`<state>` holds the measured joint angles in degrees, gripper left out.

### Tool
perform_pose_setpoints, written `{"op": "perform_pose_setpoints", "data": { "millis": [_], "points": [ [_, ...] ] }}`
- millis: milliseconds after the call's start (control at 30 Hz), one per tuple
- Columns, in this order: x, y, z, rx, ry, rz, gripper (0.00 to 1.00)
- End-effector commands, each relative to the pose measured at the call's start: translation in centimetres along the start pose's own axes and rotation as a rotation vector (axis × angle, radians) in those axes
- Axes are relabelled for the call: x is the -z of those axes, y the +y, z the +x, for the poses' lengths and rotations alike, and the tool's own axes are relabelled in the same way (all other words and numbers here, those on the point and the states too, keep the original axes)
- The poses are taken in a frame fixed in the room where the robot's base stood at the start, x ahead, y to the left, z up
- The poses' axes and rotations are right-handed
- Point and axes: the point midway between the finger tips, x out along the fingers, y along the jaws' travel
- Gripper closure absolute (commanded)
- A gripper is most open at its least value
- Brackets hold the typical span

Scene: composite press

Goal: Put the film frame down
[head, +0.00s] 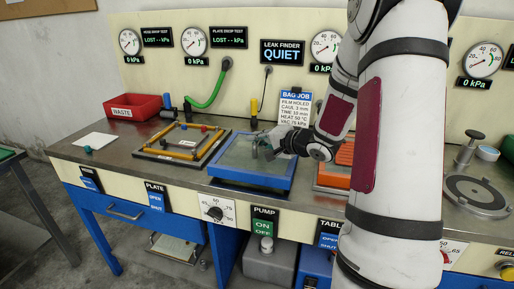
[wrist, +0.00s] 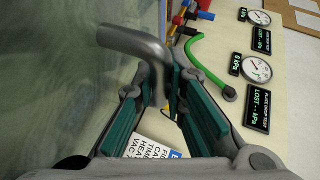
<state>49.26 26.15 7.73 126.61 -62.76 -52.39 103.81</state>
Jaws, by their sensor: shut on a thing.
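The film frame (head: 250,181) is a blue rectangular frame with a clear greenish film across it. It appears level at the middle of the bench in the head view; I cannot tell whether it touches the surface below. My gripper (head: 268,148) is over the film with its fingers around a grey handle. In the wrist view, the bent grey handle (wrist: 132,41) runs between the green-padded fingers of my gripper (wrist: 172,85), which are shut on it. The film fills the left side of that view. My arm hides some of the bench to the right.
A black plate with a yellow border (head: 170,155) lies left of the frame. A red waste bin (head: 133,107), a green hose (head: 213,93) and a bag job sign (head: 289,105) stand behind. An orange slab (head: 332,178) is close on the right.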

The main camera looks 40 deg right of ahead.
Motion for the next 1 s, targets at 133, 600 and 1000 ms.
{"op": "perform_pose_setpoints", "data": {
  "millis": [133, 600, 1000],
  "points": [
    [-0.19, 1.09, 0.46, 0.002, 0.001, 0.0, 1.0],
    [-0.26, 1.32, 0.49, 0.001, 0.0, -0.001, 0.7],
    [-0.19, 1.05, 0.35, 0.001, 0.001, -0.001, 0.68]
  ]
}}
